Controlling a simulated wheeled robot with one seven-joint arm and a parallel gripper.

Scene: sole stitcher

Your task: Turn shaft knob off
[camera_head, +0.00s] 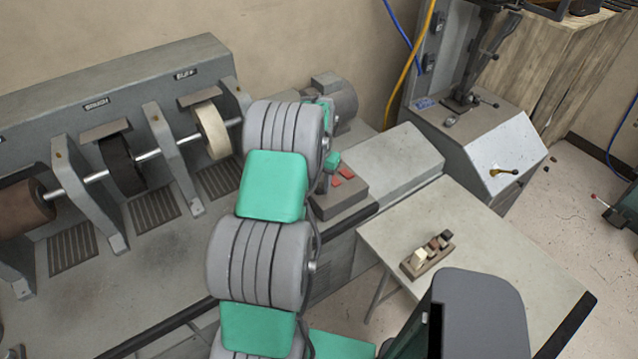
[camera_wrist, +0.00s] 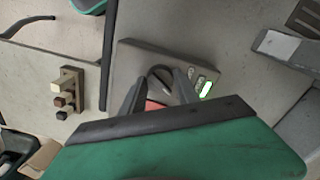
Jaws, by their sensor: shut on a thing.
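In the wrist view, a dark round knob (camera_wrist: 161,80) with a raised grip sits on the dark grey control box (camera_wrist: 128,52). My gripper (camera_wrist: 160,74) has its two fingers on either side of this knob and is shut on it. The fingers partly cover the knob, and its exact angle is hard to tell. In the head view, the control box (camera_head: 327,206) shows with red buttons on its top, to the right of my arm. My arm hides the knob and the fingertips there.
A red part (camera_wrist: 154,105) lies between the fingers, and a lit green part (camera_wrist: 207,88) sits right of the knob. A grinding machine (camera_head: 100,90) with wheels stands at left. A small table (camera_head: 480,262) with a block set (camera_head: 427,256) stands at right.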

